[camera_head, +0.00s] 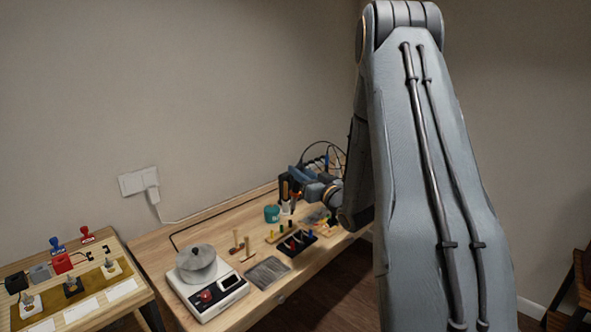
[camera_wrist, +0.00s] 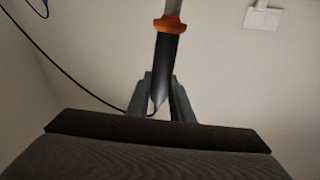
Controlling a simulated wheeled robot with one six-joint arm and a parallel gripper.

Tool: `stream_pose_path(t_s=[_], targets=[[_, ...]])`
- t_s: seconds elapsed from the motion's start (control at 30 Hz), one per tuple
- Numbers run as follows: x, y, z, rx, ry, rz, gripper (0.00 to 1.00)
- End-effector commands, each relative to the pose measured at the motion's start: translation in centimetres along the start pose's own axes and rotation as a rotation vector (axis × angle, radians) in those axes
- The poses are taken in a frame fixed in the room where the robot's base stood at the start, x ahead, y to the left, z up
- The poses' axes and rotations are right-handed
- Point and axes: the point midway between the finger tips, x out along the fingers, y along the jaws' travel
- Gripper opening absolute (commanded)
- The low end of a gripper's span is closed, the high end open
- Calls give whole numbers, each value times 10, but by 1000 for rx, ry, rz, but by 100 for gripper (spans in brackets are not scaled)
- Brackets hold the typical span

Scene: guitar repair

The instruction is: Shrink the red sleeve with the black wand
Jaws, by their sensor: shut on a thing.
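My gripper (camera_wrist: 162,88) is shut on the black wand (camera_wrist: 168,60) in the wrist view. The wand has a dark handle between the fingers, an orange collar above it and a pale shaft running out of the top of the picture. In the head view my gripper (camera_head: 303,179) is small and hangs over the far end of the workbench (camera_head: 150,247), partly behind my own arm. I cannot make out the red sleeve for certain; small red pieces show in a black holder (camera_head: 296,243) on the bench.
A white hot-plate unit (camera_head: 230,297) with a metal pot (camera_head: 196,262) stands at the bench's near left. A teal tub (camera_head: 271,213) and a grey mat (camera_head: 268,272) lie farther along. A second table (camera_head: 128,308) with small devices is at left. A black cable (camera_wrist: 62,70) crosses the wrist view.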

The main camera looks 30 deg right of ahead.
Motion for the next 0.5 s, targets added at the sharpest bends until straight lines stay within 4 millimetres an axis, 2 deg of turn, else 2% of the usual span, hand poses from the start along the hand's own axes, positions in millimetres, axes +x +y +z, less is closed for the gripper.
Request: stream_pose_path(t_s=[0.27,0.5], targets=[[-1,3,12,0,1,1,0],[-3,6,36,1,0,1,0]])
